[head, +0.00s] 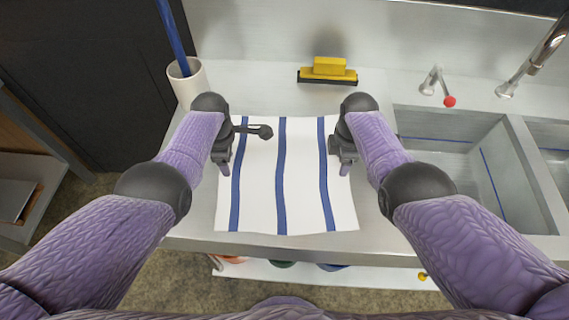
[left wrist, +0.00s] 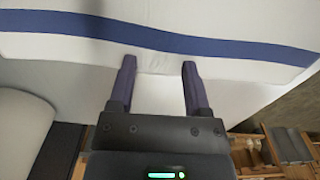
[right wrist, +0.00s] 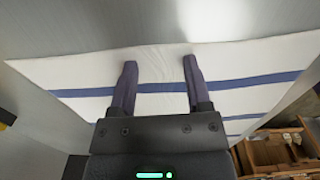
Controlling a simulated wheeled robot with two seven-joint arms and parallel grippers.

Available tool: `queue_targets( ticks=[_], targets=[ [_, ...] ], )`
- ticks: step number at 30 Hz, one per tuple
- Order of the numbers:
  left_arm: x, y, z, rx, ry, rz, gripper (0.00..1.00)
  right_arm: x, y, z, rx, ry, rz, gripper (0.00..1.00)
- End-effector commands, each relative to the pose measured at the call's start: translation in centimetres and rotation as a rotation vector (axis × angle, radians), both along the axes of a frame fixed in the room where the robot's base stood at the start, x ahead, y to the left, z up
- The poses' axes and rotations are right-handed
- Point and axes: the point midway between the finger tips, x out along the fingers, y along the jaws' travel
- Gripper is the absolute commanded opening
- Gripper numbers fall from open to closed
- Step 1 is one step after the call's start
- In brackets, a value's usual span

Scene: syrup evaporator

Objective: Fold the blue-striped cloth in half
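The white cloth with three blue stripes (head: 262,190) lies spread out on the metal counter. Its front edge reaches close to the counter's front edge. My left gripper (head: 226,166) is at the cloth's left edge. In the left wrist view its fingers (left wrist: 159,68) are apart, with the tips at the cloth's edge. My right gripper (head: 345,166) is at the cloth's right side. In the right wrist view its fingers (right wrist: 158,66) are apart over the cloth, which shows faint wrinkles between them. Parts of the cloth's side edges are hidden by my arms.
A white cup (head: 190,85) holding a blue rod stands at the back left. A yellow and black squeegee (head: 329,70) lies behind the cloth. A sink basin (head: 455,165) with a tap (head: 537,60) is on the right. A shelf with items shows below the counter.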

Motion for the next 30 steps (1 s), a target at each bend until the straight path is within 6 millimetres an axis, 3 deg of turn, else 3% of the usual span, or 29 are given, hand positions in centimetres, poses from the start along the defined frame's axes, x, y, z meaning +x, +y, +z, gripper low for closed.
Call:
queue_targets(
  ticks=[2, 16, 30],
  targets=[
    [-0.09, 0.01, -0.1, 0.0, 0.003, 0.0, 0.51, -0.08, -0.01, -0.09, 0.0, 0.002, 0.0, 0.51],
    [-0.15, 0.03, -0.17, 0.001, 0.005, 0.0, 0.01, -0.12, -0.02, -0.14, 0.0, 0.004, 0.0, 0.01],
    [-0.18, 0.04, -0.21, 0.001, 0.006, 0.0, 0.0, -0.14, -0.03, -0.17, -0.001, 0.004, -0.001, 0.0]
  ],
)
